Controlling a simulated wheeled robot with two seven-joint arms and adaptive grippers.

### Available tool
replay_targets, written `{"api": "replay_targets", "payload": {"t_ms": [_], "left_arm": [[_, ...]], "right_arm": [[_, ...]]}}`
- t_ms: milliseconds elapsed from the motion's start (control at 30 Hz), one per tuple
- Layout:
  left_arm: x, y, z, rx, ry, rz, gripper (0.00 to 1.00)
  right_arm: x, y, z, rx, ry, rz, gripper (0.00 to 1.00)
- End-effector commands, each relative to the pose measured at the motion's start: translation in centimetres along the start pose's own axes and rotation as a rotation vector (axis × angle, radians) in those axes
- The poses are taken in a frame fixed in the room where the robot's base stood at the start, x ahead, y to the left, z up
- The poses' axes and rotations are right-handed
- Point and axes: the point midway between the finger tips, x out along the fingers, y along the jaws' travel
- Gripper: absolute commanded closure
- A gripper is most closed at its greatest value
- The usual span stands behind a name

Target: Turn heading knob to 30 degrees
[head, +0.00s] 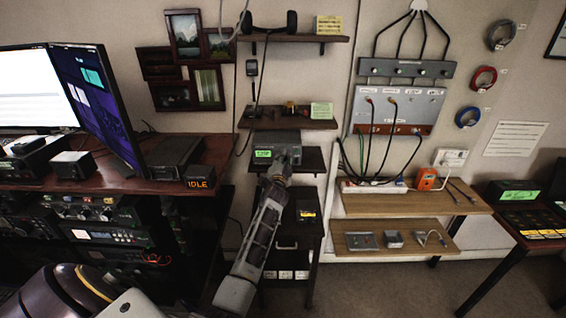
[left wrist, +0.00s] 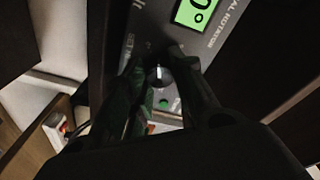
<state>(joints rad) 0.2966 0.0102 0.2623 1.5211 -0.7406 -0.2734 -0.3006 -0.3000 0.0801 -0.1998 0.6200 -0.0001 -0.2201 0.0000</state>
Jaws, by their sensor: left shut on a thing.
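The heading knob (left wrist: 158,76) is a dark round knob with a pale pointer line, on the grey face of a rotator box in the left wrist view. The box's green display (left wrist: 196,12) is partly cut off; a 0 shows on it. My left gripper (left wrist: 160,68) has a finger on each side of the knob and is shut on it. In the head view the rotator box (head: 265,139) sits on a dark wall shelf, with its small green display at the left. My left gripper (head: 285,158) is in front of the box, and the knob is hidden there. My right gripper is out of view.
A shelf with small items (head: 290,123) is just above the box. Monitors (head: 95,100) and a desk stand at the left. A cable panel (head: 397,105) and wooden shelves (head: 410,204) are at the right.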

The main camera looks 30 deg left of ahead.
Motion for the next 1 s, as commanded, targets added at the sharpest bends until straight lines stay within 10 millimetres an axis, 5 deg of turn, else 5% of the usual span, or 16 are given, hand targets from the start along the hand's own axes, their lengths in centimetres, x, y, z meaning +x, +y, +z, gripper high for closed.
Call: {"api": "replay_targets", "payload": {"t_ms": [33,67,233,667,1000], "left_arm": [[0.0,0.0,0.0,0.0,0.0,0.001,0.98],[0.0,0.0,0.0,0.0,0.0,0.001,0.72],[0.0,0.0,0.0,0.0,0.0,0.001,0.51],[-0.2,0.0,0.0,0.001,0.0,0.0,0.51],[-2.1,0.1,0.1,0.001,-0.001,0.001,0.51]], "right_arm": [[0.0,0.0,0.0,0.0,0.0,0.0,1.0],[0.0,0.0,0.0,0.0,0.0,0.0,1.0],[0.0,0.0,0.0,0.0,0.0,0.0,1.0],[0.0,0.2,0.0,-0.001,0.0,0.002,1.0],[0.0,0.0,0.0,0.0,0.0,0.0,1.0]]}}
